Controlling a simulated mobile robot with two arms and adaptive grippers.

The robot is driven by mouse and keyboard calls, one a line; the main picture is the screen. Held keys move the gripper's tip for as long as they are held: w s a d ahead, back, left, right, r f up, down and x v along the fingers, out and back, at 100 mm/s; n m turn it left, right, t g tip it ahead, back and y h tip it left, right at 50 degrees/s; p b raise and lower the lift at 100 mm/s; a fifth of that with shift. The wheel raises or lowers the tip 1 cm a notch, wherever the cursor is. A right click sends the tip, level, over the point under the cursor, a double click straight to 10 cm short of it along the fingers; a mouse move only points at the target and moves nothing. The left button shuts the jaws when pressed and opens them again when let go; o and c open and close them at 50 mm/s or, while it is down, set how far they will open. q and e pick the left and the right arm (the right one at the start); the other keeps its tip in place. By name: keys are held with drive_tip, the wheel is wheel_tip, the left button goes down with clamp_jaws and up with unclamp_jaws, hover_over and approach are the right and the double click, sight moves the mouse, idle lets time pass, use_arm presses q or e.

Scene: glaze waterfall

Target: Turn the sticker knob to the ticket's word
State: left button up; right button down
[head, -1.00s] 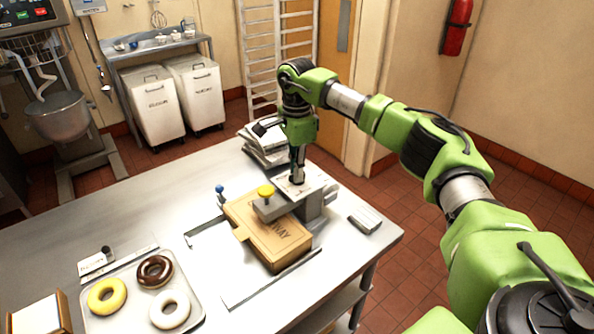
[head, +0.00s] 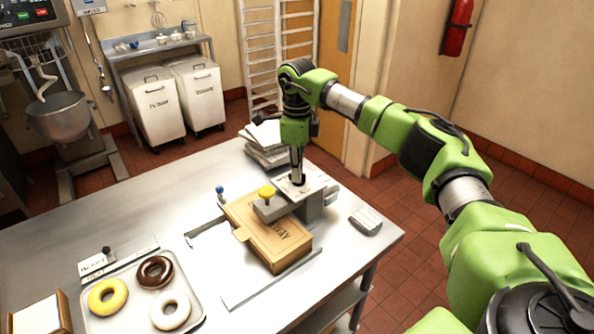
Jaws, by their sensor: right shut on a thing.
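The sticker machine (head: 310,209) is a grey block with an arm reaching over a brown cardboard box (head: 268,236). My right gripper (head: 298,180) points straight down onto the machine's top plate and is shut on a small dark knob there, mostly hidden by the fingers. The dial's words are too small to read. A white ticket (head: 93,265) with dark lettering stands in a holder at the left; its word is not clearly legible. My left gripper is not in view.
A tray (head: 197,300) with yellow, chocolate and white donuts lies at the front left. A blue-topped peg (head: 220,193) stands left of the box. Stacked papers (head: 264,146) lie behind the machine, and a grey block (head: 366,221) lies right of it.

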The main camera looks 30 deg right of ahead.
drive_tip(key=shift+r, duration=0.15)
drive_tip(key=c, duration=2.1)
unclamp_jaws()
drive_tip(key=shift+c, duration=0.2)
wheel_tip(320, 180, up, 12)
